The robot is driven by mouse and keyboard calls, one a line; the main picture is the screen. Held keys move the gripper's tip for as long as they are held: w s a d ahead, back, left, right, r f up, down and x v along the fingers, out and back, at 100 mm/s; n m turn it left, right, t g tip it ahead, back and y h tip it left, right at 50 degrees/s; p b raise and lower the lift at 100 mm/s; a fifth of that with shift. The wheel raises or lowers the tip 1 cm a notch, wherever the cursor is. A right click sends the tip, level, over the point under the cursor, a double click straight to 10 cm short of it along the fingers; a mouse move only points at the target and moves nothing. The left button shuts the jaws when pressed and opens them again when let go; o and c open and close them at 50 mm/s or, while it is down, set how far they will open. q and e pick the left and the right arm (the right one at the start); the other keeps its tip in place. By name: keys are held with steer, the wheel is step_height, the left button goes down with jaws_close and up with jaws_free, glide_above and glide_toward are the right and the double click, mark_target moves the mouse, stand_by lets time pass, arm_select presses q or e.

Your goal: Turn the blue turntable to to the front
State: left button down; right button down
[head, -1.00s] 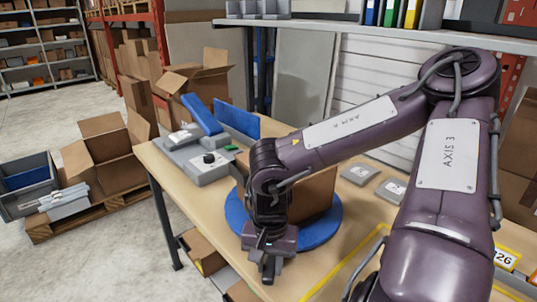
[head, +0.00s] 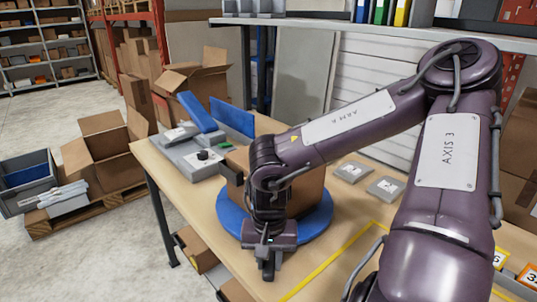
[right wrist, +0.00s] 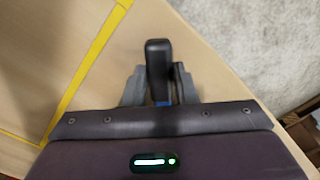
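The blue turntable (head: 231,215) stands on the workbench and bears a brown cardboard box (head: 308,192). My right arm hides part of both. A dark piece (head: 231,172) sticks out at the box's left side; I cannot tell what it is. My right gripper (head: 268,266) points down at the turntable's near edge. In the right wrist view its grey fingers (right wrist: 160,88) lie close on both sides of a black upright handle (right wrist: 158,58), with some blue at its foot. They look shut on it. My left gripper is out of view.
A grey device (head: 196,158) and a blue panel (head: 233,119) stand behind and left of the turntable. Two grey plates (head: 385,187) lie at right. Yellow tape (head: 335,262) marks the bench. A shelf (head: 390,36) runs above the back.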

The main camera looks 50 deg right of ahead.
steer(key=c, duration=1.2)
jaws_free()
steer(key=shift+s+d, duration=0.15)
steer(key=shift+s, duration=0.05)
steer(key=shift+o, duration=0.2)
steer(key=shift+w+r, duration=0.15)
steer(key=shift+r, duration=0.35)
step_height(320, 180, up, 7)
steer(key=shift+f+p, duration=0.1)
steer(key=shift+p, duration=0.25)
